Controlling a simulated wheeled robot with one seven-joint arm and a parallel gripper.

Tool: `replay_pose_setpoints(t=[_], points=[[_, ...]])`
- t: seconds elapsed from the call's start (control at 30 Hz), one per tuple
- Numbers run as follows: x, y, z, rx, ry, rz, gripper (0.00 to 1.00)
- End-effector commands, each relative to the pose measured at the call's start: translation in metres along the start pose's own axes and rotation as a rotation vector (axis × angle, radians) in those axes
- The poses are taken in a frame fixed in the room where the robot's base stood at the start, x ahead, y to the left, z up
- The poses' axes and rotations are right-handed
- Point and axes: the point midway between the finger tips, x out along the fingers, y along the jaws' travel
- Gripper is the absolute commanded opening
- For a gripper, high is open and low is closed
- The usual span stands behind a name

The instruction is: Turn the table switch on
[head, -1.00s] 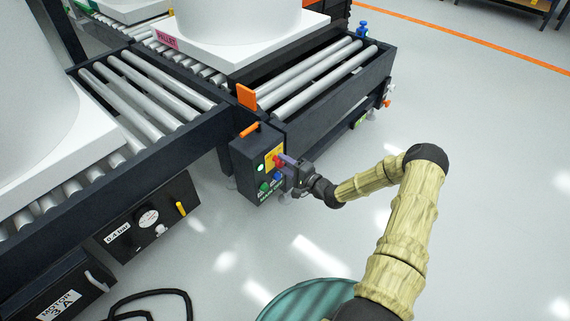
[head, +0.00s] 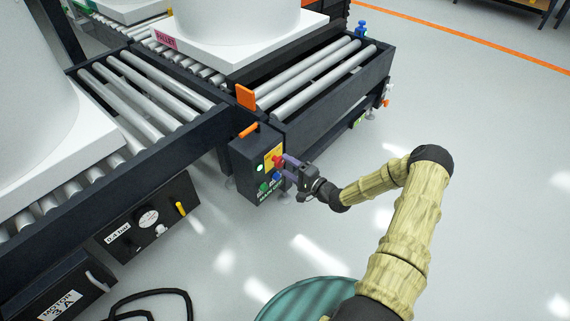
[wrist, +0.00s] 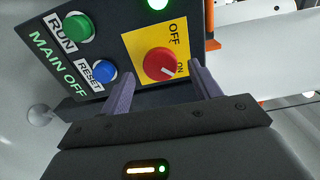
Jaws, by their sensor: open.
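A red rotary knob (wrist: 159,64) sits on a yellow plate (wrist: 132,44) marked OFF and ON. Its white pointer mark points toward the ON word. The plate is on a dark control box (head: 246,165), where the red knob (head: 278,161) shows small in the head view. A green lamp (wrist: 153,3) beside the plate is lit. My gripper (head: 284,168) is open and empty in front of the box. In the wrist view, its two purple fingers (wrist: 162,78) are spread, one on each side of the knob, and appear clear of it.
A green RUN button (wrist: 78,27) and a blue RESET button (wrist: 103,72) are close to the knob. An orange tab (head: 246,97) stands above the box. Roller conveyors (head: 318,76) lie behind it. The floor to the right is clear.

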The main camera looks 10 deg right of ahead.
Motion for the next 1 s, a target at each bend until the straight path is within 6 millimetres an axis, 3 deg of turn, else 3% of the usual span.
replay_pose_setpoints(t=[0.7, 1.0], points=[[-0.139, -0.001, 0.000, 0.002, 0.003, 0.004, 0.63], [-0.153, 0.001, 0.000, 0.002, 0.001, 0.002, 0.63]])
